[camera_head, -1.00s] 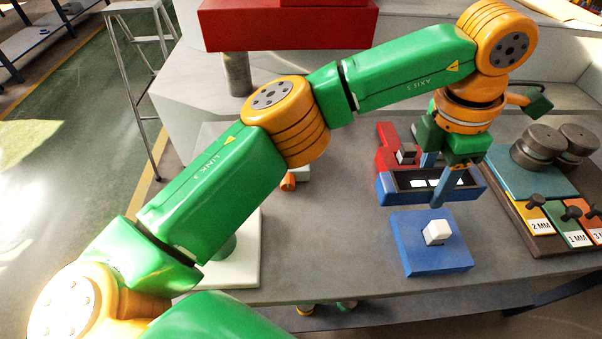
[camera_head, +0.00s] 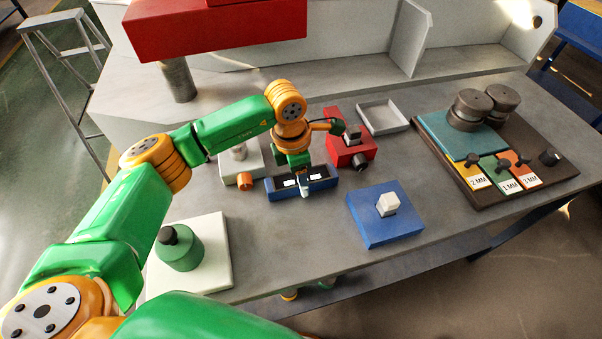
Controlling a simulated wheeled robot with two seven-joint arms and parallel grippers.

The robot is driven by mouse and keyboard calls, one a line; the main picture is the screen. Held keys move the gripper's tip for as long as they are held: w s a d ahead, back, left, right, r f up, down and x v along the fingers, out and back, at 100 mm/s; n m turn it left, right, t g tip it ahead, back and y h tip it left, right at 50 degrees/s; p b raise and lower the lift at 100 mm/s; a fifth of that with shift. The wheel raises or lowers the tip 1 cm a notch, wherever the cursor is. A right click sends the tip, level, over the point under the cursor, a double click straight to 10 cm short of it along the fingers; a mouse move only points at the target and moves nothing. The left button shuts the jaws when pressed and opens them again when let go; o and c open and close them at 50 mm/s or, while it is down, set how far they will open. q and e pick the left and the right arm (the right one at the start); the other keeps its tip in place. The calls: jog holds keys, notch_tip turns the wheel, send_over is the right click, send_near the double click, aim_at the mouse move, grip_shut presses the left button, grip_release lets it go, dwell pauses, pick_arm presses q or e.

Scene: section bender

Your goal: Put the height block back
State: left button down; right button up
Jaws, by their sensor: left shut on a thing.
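The other finger is hidden behind the green gripper body. I cannot tell whether the block touches the table or hangs just above it.
A white fixture with an orange knob (camera_head: 245,181) stands close left of the block, a red fixture (camera_head: 347,153) behind right. A blue base (camera_head: 375,234) with a white cube is to the right. An empty grey tray (camera_head: 383,118) lies behind. Bare table lies in front.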

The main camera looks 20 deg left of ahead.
aim_at(295, 179)
pick_arm(q)
jog(key=shift+f, duration=0.15)
jog(key=shift+c, duration=1.4)
grip_release()
jog(key=shift+r, duration=0.65)
notch_tip(295, 179, up, 11)
jog(key=a+b, duration=0.1)
jog(key=b, duration=0.1)
jog(key=shift+s, duration=0.45)
